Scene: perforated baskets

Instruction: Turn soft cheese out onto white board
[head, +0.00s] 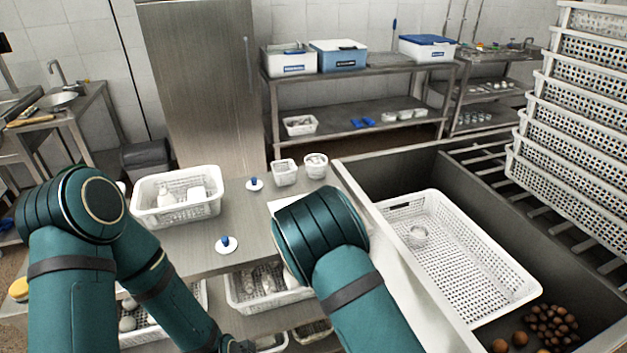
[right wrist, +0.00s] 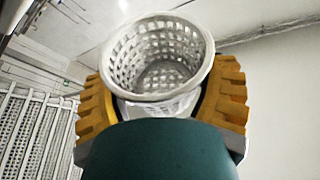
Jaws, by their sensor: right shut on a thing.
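In the right wrist view, my right gripper (right wrist: 160,98) has its yellow ridged fingers shut on a small white perforated basket (right wrist: 150,55). I look into its round mouth. The inside looks grey, and I cannot tell whether soft cheese is in it. In the head view my right arm hides its own gripper and this basket. A flat white piece (head: 283,203), perhaps the white board, lies on the steel table, mostly hidden behind my right arm. My left arm reaches down to the bottom edge, where only a dark part of its gripper (head: 236,346) shows.
A square basket (head: 285,178) and a round white tub (head: 316,172) stand at the table's back. Two blue-knobbed white discs (head: 227,249) and a white crate (head: 180,215) are left of them.

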